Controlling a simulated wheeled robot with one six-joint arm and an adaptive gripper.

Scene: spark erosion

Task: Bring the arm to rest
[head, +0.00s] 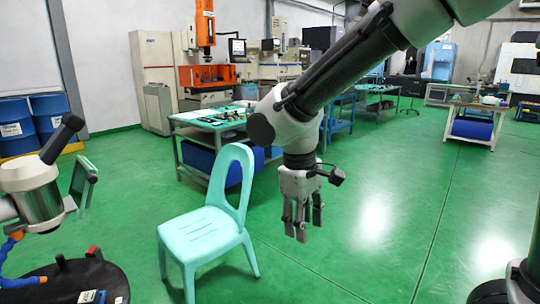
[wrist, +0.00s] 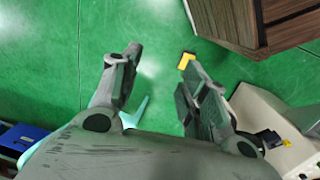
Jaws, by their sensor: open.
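My arm reaches in from the upper right of the head view and bends down at the elbow. My gripper (head: 303,222) hangs at its end, fingers pointing down, above the green floor and to the right of a turquoise chair. No contact with the chair shows.
The turquoise plastic chair (head: 205,233) stands close on the left. A workbench (head: 185,130) with small parts stands behind it. Blue drums (head: 50,118) are at the far left. The wrist view shows a wooden cabinet (wrist: 270,22). Green floor to the right is open.

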